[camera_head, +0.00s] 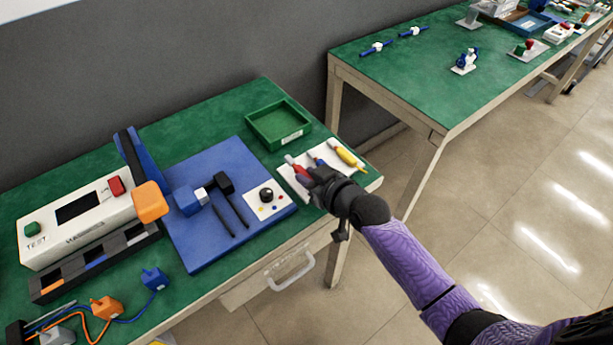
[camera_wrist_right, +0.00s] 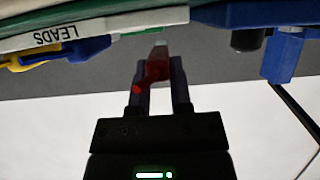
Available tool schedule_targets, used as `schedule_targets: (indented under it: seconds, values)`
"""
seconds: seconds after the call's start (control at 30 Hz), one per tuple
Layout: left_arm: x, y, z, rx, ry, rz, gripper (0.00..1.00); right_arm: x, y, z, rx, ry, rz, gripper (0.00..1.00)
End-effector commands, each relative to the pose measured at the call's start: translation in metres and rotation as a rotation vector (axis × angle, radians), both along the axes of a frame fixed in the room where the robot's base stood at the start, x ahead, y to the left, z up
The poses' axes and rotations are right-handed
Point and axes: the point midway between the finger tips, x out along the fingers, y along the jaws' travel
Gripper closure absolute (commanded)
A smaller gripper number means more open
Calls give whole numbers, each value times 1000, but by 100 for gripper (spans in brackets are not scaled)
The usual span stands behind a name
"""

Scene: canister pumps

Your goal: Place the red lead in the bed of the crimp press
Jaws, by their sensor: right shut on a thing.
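The red lead (camera_head: 299,167) shows just beyond my right gripper (camera_head: 314,178), at the white leads tray. In the right wrist view the lead (camera_wrist_right: 154,66) lies between the two dark fingers of the same gripper (camera_wrist_right: 160,90), which is shut on it, its pale tip pointing away. I cannot tell whether the lead touches the tray. The crimp press seems to be the blue base (camera_head: 192,250) with a blue block and black handles (camera_head: 223,184), left of the gripper. Its bed is not clearly visible. My left gripper is not in view.
The white leads tray (camera_head: 330,152) also holds a yellow lead (camera_head: 349,157) and a blue one. A green bin (camera_head: 279,124) stands behind it. A white tester (camera_head: 76,222), an orange pad (camera_head: 151,202) and coloured plugs occupy the left. Another green table (camera_head: 430,80) stands behind.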

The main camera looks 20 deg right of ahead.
Motion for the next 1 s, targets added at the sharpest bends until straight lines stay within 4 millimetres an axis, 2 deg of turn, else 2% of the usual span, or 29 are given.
schedule_targets:
  seconds: [0.03,0.2,0.33,0.47,0.57,0.7,0.8,0.9,1.0]
  values:
    - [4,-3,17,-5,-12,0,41,1,0,26,0,-9,0,100]
    - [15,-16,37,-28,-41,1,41,0,0,66,-1,-7,0,100]
    - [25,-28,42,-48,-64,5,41,0,0,78,0,-4,1,100]
    - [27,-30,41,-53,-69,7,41,-4,-4,87,1,-4,13,100]
    - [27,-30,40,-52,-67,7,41,-21,-11,114,2,-6,91,100]
    - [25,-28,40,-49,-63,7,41,-63,-12,161,-2,-9,307,100]
    - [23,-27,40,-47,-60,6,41,-94,-10,185,-4,-9,460,100]
    - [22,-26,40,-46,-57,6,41,-117,-8,198,-1,-5,565,100]
    - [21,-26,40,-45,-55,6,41,-125,-7,202,-1,-3,603,100]
